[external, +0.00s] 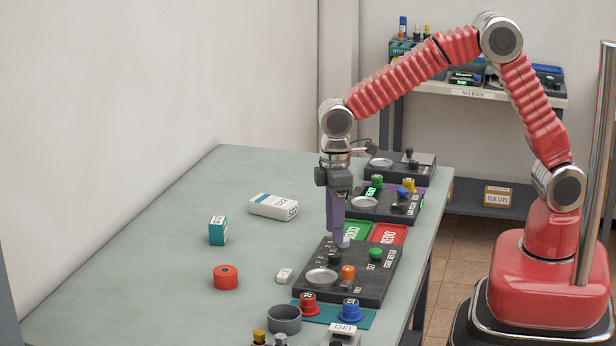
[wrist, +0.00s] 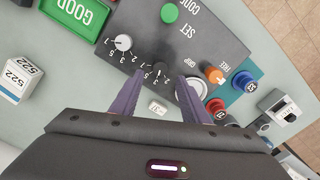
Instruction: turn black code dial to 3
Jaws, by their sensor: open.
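The black code dial (wrist: 160,69) is a small round knob on a dark grey panel (wrist: 195,40). It also shows in the external view (external: 333,258). Numerals surround it, but I cannot tell which one its pointer meets. My gripper (wrist: 160,82) is open, with one purple finger toward each side of the dial in the wrist view. In the external view my gripper (external: 340,238) points down over the panel, its tips close to the dials. I cannot tell whether the fingers touch the black dial. A pale grey dial (wrist: 122,42) sits beside it.
The panel also has a green button (external: 375,254), an orange knob (external: 348,272) and a silver dish (external: 321,277). Red (external: 308,303) and blue (external: 350,310) knobs stand in front. Green (external: 352,231) and red (external: 388,234) trays lie behind.

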